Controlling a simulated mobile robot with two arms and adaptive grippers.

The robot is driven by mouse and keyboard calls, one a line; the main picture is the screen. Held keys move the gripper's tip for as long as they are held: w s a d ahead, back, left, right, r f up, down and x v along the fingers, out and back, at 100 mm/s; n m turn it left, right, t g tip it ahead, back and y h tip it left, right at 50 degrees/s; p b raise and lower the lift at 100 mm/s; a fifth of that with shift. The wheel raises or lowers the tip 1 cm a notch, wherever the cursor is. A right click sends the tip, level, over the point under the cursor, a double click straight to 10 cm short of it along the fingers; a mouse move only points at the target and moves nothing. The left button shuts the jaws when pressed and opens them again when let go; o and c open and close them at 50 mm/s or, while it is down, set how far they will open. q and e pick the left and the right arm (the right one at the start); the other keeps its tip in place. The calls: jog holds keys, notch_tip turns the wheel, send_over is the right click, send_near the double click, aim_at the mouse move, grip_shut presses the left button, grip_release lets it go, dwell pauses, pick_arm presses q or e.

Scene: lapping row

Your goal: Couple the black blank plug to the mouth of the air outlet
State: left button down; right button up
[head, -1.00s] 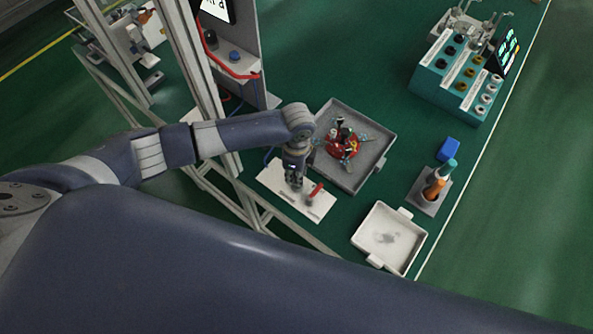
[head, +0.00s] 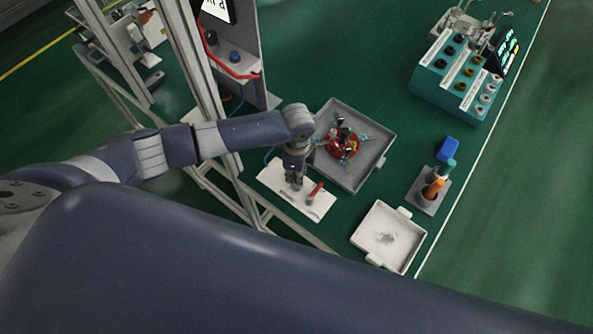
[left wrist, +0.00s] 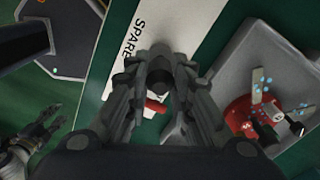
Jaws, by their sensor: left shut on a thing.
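My left gripper (head: 295,180) points down over the white plate (head: 268,178) marked "SPARE". In the left wrist view its fingers (left wrist: 158,82) are closed on a small dark round piece (left wrist: 159,72), which looks like the black blank plug; the fingers hide most of it. A red lever-like part (head: 316,190) stands at the plate's right end, just right of the gripper. I cannot make out the air outlet's mouth. My right gripper (left wrist: 52,128) shows at the lower left of the left wrist view, apparently open and empty, away from the plate.
A grey tray (head: 378,168) with a red fixture (head: 343,148) lies beside the plate. A white bin (head: 367,222), a tool holder (head: 424,204), a blue block (head: 448,149) and a teal fittings rack (head: 425,80) stand to the right. Frame posts (head: 208,85) rise at left.

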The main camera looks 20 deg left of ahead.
pick_arm(q)
jog(key=shift+f+b, duration=0.85)
jog(key=shift+f, duration=0.5)
jog(key=c, duration=1.3)
grip_release()
jog(key=shift+c, duration=0.2)
notch_tip(320, 180, up, 12)
